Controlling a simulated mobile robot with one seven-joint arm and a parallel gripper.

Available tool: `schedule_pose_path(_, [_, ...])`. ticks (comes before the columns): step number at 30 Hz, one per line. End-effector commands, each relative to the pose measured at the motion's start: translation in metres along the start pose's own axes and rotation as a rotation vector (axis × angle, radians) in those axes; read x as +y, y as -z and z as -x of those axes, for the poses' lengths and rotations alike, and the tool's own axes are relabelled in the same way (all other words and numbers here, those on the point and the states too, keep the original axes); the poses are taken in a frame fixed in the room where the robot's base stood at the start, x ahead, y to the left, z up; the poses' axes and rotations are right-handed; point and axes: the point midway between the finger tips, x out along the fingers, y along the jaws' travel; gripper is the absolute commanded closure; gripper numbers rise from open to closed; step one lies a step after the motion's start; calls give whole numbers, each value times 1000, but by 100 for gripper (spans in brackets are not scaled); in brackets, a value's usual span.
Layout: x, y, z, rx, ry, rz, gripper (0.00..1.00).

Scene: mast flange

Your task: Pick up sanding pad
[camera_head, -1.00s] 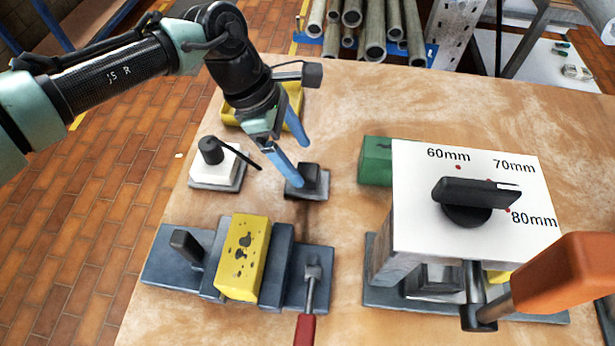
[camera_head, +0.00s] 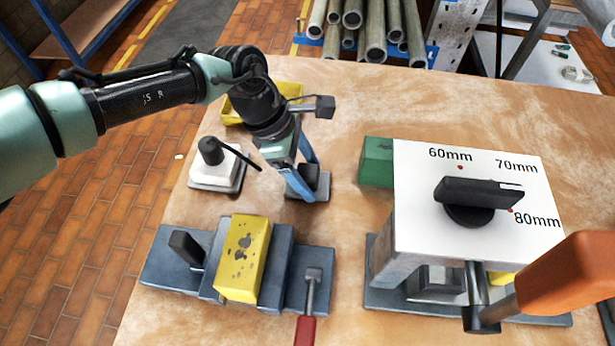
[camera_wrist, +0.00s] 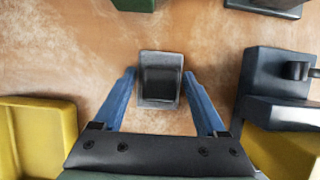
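The sanding pad, which I take to be the small dark block on a flat grey base (camera_head: 324,186), lies on the wooden table. In the wrist view the pad (camera_wrist: 159,80) sits upright between my fingers, a little forward, with bare table on both sides of it. My gripper (camera_head: 309,182) has two blue fingers and points down over the pad. It is open, and the wrist view shows its fingers (camera_wrist: 158,76) apart, one on each side of the pad. The fingers partly hide the pad in the head view. I cannot tell whether the fingertips are level with it.
A white block with a black knob (camera_head: 215,168) stands just left. A yellow tray (camera_head: 233,112) lies behind my wrist. A vise with a yellow block (camera_head: 243,258) is in front. A green block (camera_head: 376,162) and a white dial box (camera_head: 420,215) stand right.

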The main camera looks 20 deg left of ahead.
Motion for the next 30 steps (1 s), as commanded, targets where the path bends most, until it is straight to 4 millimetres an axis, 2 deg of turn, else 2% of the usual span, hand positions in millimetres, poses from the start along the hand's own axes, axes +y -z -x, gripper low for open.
schedule_pose_path(1, [0,0,0,0,0,0,73])
schedule_pose_path(3, [0,0,0,0,0,0,81])
schedule_pose_path(11, [0,-2,5,-1,-1,0,81])
schedule_pose_path(14, [0,-7,17,-2,-2,-1,81])
schedule_pose_path(24, [0,-32,77,-1,-2,-1,81])
schedule_pose_path(30, [0,-38,92,0,-1,-1,81])
